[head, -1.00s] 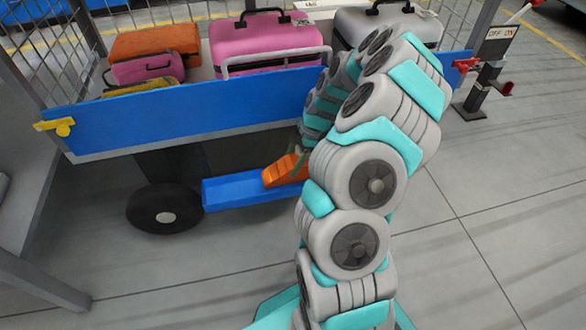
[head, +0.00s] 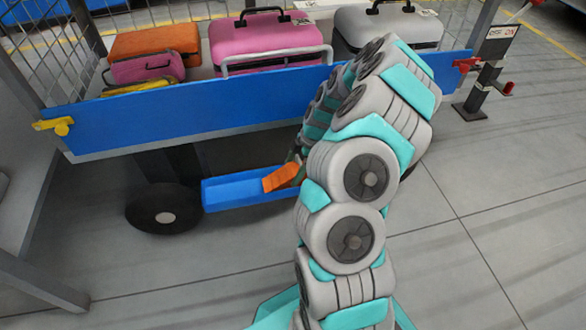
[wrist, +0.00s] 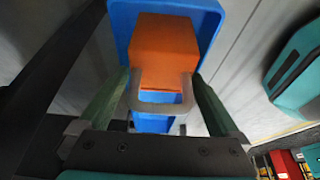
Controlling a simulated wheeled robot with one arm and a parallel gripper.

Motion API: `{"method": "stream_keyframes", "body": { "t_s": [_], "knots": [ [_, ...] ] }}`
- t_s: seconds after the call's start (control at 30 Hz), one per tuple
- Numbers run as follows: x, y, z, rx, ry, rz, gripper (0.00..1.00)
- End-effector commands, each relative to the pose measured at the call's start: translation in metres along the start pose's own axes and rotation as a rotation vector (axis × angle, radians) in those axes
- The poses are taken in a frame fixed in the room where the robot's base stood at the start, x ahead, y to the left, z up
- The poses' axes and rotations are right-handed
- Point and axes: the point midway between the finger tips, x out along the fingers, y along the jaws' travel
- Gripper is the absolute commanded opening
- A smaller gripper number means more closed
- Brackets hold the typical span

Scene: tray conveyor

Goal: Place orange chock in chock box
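The orange chock (head: 281,178) is tilted at the right part of the blue chock box (head: 228,194), below the cart's side. In the wrist view the chock (wrist: 165,45) has a grey loop handle and lies within the outline of the blue box (wrist: 213,20). In the head view my arm mostly hides the gripper. I cannot tell whether the chock touches the box floor.
The blue cart side panel (head: 190,118) runs above the box, with suitcases (head: 265,42) behind it. A black wheel (head: 163,208) stands left of the box. A post with an OFF/ON sign (head: 497,35) stands at right. The floor in front is clear.

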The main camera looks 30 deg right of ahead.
Motion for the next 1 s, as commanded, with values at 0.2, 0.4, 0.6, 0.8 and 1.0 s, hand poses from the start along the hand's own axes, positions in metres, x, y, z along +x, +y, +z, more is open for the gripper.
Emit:
{"method": "stream_keyframes", "body": {
  "t_s": [0.2, 0.4, 0.6, 0.8, 1.0],
  "knots": [
    [0.0, 0.0, 0.0, 0.0, 0.0, 0.0, 1.0],
    [-0.007, 0.001, -0.001, 0.0, 0.0, 0.002, 1.0],
    [-0.036, 0.003, -0.001, 0.0, -0.001, 0.008, 1.0],
    [-0.067, 0.002, -0.001, 0.0, -0.001, 0.005, 1.0],
    [-0.078, 0.0, -0.001, 0.0, 0.001, -0.001, 1.0]
  ]
}}
